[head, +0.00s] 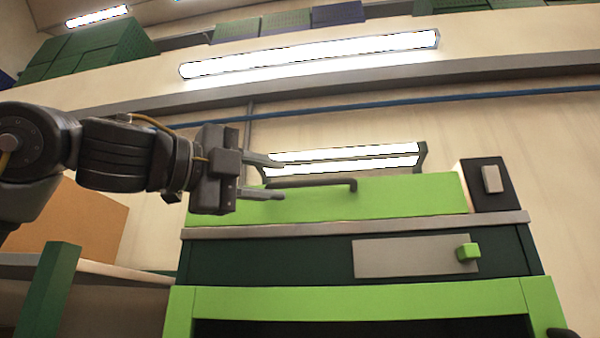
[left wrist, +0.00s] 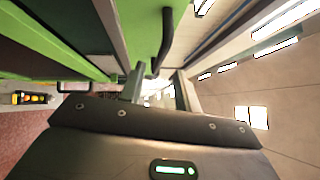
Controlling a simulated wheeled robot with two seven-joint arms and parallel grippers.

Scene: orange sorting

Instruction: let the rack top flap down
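The rack top flap (head: 400,195) is a bright green panel standing up above the rack's grey top edge; I cannot tell its exact tilt. A black bar handle (head: 325,183) is on it, and the handle also shows in the left wrist view (left wrist: 164,40). My left gripper (head: 279,178) is open, with its fingers pointing right at the left end of the handle. In the left wrist view the open fingers (left wrist: 160,88) show with the handle beyond them; I see no grip on it. My right gripper is not in view.
The rack's dark front carries a grey plate (head: 400,257) with a green knob (head: 467,252). A dark box (head: 488,185) stands beside the flap at right. A shelf (head: 90,266) with a brown box (head: 85,220) is at left. Lamps hang above and behind.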

